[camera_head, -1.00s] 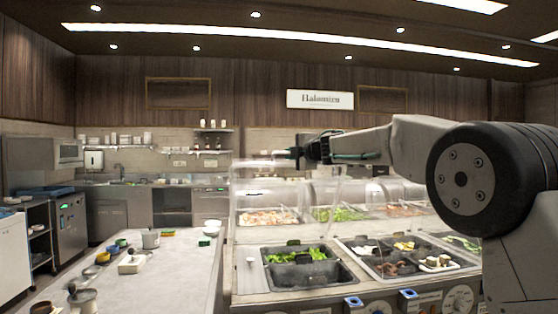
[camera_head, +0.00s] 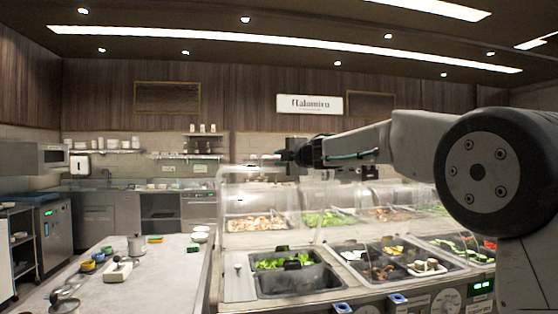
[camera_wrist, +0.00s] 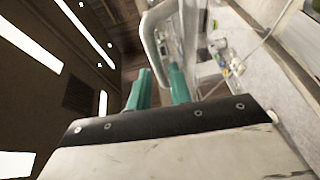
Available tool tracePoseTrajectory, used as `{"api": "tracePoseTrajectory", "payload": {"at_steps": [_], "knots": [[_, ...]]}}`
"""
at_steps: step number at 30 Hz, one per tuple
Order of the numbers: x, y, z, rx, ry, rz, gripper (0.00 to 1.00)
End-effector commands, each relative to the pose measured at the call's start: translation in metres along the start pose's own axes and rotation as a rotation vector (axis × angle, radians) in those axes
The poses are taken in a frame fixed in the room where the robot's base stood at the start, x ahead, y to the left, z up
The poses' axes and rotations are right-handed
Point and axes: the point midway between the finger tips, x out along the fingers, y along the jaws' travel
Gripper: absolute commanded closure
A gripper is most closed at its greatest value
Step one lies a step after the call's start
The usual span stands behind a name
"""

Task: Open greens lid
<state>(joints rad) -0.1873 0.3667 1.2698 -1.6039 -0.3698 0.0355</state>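A front well of leafy greens (camera_head: 270,263) sits in the counter below my arm. A dark handle-like piece (camera_head: 292,264) shows at its front edge; I cannot tell whether a clear lid covers this well. More greens (camera_head: 322,217) lie farther back under a clear domed cover (camera_head: 320,196). My gripper (camera_head: 280,156) is raised above the counter and points left, apart from both greens wells. In the wrist view its two teal fingers (camera_wrist: 160,80) stand apart with a gap between them. A pale curved bar shows beyond the fingers; I cannot tell what it belongs to.
Beside the greens are wells with dark, white and yellow foods (camera_head: 385,262). Clear covers (camera_head: 250,195) line the back of the counter.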

Motion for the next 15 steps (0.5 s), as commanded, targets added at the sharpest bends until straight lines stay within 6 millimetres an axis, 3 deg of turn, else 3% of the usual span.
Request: {"api": "tracePoseTrajectory", "payload": {"at_steps": [6,15], "knots": [[-0.034,0.001,0.001,0.0,-0.001,0.0,0.8],[-0.044,0.0,0.001,0.001,0.0,0.0,0.8]]}}
